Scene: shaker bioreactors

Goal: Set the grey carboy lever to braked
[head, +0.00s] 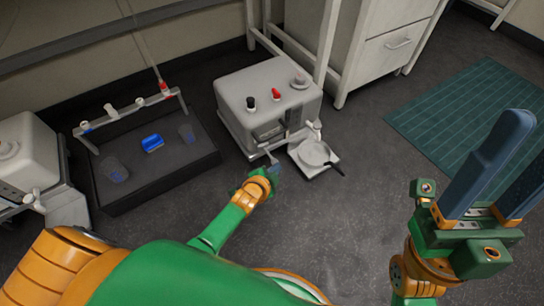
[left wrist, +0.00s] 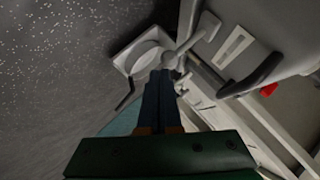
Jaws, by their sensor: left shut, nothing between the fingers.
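A light grey carboy (head: 270,90) with black and red caps stands on a low base near the back wall. A short pale lever (head: 268,150) sticks out at its front. My left gripper (head: 272,170) is shut and empty, just in front of this lever. In the left wrist view its blue fingers (left wrist: 163,76) lie together, with their tips at or very near a pale grey lever-like part (left wrist: 195,40); I cannot tell whether they touch. The lever's setting cannot be read. My right gripper (head: 505,165) is raised at the right, its fingers apart and empty.
A white tray with a round dish (head: 314,153) and a black handle (head: 332,164) sits right of the lever. A dark bin (head: 150,185) with a blue item (head: 152,143) and another carboy (head: 25,150) stand at the left. A green mat (head: 440,115) lies at the right.

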